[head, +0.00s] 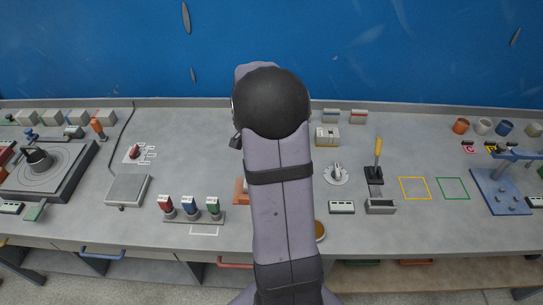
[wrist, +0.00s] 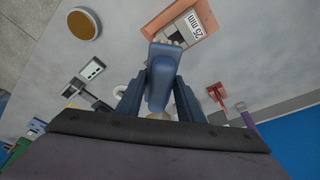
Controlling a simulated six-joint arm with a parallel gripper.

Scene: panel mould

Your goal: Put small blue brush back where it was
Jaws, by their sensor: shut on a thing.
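The small blue brush (wrist: 160,78) shows in the wrist view, upright in the picture between my fingers, with pale bristle tips at its far end. My gripper (wrist: 160,92) is shut on it. In the head view my arm hides the gripper and the brush. A sliver of the orange-brown block (head: 240,190) shows left of my arm there.
A round brown-topped dish (wrist: 84,24) lies near the block. In the head view, a rack (head: 190,216) of red, blue and green handled tools stands left of my arm. Yellow (head: 415,188) and green (head: 453,188) outlined squares are empty.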

